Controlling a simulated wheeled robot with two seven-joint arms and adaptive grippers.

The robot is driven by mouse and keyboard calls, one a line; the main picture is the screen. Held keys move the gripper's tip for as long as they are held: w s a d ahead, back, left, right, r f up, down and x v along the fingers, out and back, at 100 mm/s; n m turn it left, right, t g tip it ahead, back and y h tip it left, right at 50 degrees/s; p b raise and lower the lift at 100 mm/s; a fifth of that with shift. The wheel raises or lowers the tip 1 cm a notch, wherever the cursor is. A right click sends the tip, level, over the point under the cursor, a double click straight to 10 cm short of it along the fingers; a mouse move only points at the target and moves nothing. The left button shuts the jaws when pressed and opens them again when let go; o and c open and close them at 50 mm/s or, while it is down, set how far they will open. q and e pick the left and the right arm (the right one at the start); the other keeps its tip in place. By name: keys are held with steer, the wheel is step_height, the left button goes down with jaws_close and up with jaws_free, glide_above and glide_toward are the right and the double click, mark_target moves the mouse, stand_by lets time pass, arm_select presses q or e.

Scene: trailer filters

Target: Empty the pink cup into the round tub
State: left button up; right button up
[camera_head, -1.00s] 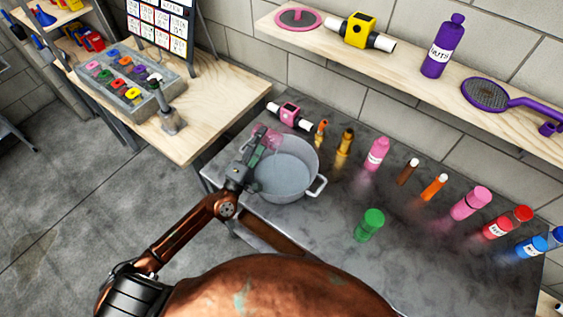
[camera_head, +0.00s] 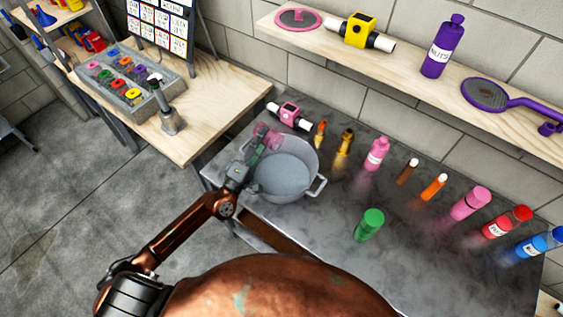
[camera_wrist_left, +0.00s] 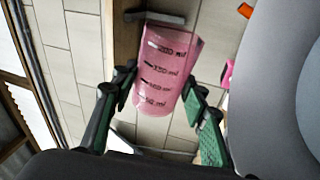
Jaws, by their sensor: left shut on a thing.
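The pink cup (camera_wrist_left: 165,75) is see-through, with dark ml marks on its side. My left gripper (camera_wrist_left: 155,98) is shut on it, one green-padded finger on each side. In the head view the cup (camera_head: 272,139) is at the back left rim of the round tub (camera_head: 318,188), partly hidden by my left gripper (camera_head: 258,152). The tub is grey with side handles and stands on the dark table. Its grey wall fills the right of the wrist view (camera_wrist_left: 262,80). What is inside the cup is too unclear to tell. My right gripper is not in view.
A pink and white device (camera_head: 289,114) stands just behind the tub. Several bottles line the table's back, and a green bottle (camera_head: 369,224) stands right of the tub. A wooden shelf (camera_head: 400,62) runs above. The table's front right is clear.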

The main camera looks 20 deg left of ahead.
arm_select(q)
steer(key=shift+s+d+f+m+h+b, duration=0.1)
steer(key=shift+d+f+m+h+b, duration=0.15)
steer(key=shift+m, duration=0.3)
steer(key=shift+d+f+m+h+b, duration=0.15)
steer(key=shift+m+b, duration=0.15)
steer(key=shift+m, duration=0.25)
steer(key=shift+s+d+r+m+h, duration=0.1)
steer(key=shift+r+m+h, duration=0.1)
steer(key=shift+m, duration=0.35)
steer(key=shift+d+r+m+h, duration=0.1)
steer(key=shift+r+m, duration=0.05)
steer(key=shift+m, duration=0.4)
stand_by(0.5)
steer(key=shift+s+d+r+m+g+h+p, duration=0.15)
steer(key=shift+d+m+h, duration=0.15)
steer(key=shift+m, duration=0.45)
steer(key=shift+s+d+r+m+g+h+p, duration=0.1)
steer(key=shift+d+r+m+h, duration=0.15)
steer(key=shift+m, duration=0.55)
steer(key=shift+s+d+r+m+g+h+p, duration=0.1)
steer(key=shift+d+m+h, duration=0.2)
steer(key=shift+m, duration=0.45)
stand_by(0.5)
steer(key=shift+w+a, duration=0.1)
stand_by(0.6)
